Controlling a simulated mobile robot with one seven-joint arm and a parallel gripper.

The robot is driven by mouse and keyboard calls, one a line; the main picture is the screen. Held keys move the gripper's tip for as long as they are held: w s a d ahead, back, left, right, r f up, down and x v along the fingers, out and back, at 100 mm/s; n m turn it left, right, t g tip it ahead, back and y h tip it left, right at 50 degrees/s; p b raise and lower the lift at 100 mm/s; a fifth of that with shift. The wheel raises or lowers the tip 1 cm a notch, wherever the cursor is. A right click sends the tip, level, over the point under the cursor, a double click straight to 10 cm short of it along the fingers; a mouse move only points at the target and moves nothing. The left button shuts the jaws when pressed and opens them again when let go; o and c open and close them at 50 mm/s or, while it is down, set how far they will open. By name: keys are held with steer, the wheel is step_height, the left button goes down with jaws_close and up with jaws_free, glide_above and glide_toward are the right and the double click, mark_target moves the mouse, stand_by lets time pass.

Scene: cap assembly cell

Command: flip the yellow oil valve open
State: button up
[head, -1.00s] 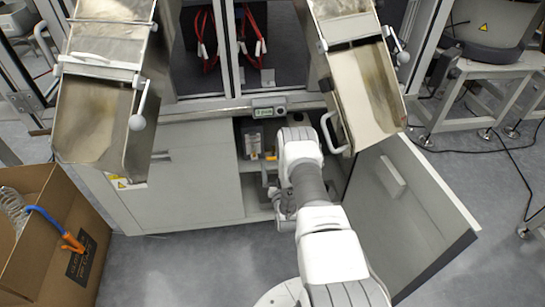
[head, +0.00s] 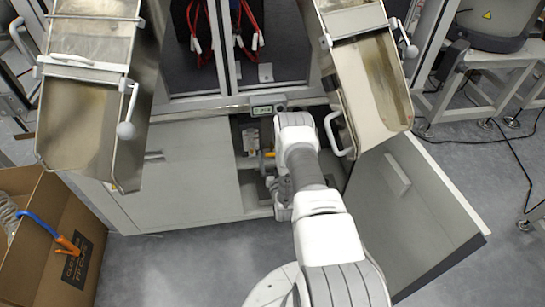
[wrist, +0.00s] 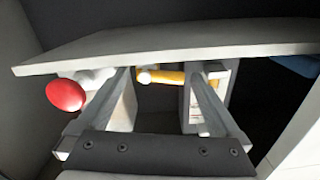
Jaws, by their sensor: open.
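The yellow oil valve (wrist: 172,77) shows in the wrist view as a short yellow bar with a pale round end. It lies crosswise under a grey shelf edge. My gripper (wrist: 162,88) is open, its fingers on either side of the yellow bar; whether they touch it I cannot tell. In the head view a small yellow piece (head: 268,154) shows inside the open cabinet, beside my arm.
A red ball knob (wrist: 66,95) is left of my fingers, close by. A grey shelf edge (wrist: 170,45) crosses above them. The open cabinet door (head: 420,210) is right of my arm. Two metal chutes (head: 98,110) (head: 372,90) hang above; a cardboard box (head: 45,235) stands at left.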

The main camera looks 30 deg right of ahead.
steer(key=shift+c, duration=0.2)
steer(key=c, duration=1)
steer(key=shift+f+n, duration=0.2)
steer(key=shift+n, duration=0.9)
steer(key=o, duration=1)
steer(key=shift+o, duration=0.2)
steer(key=shift+s+a, duration=0.1)
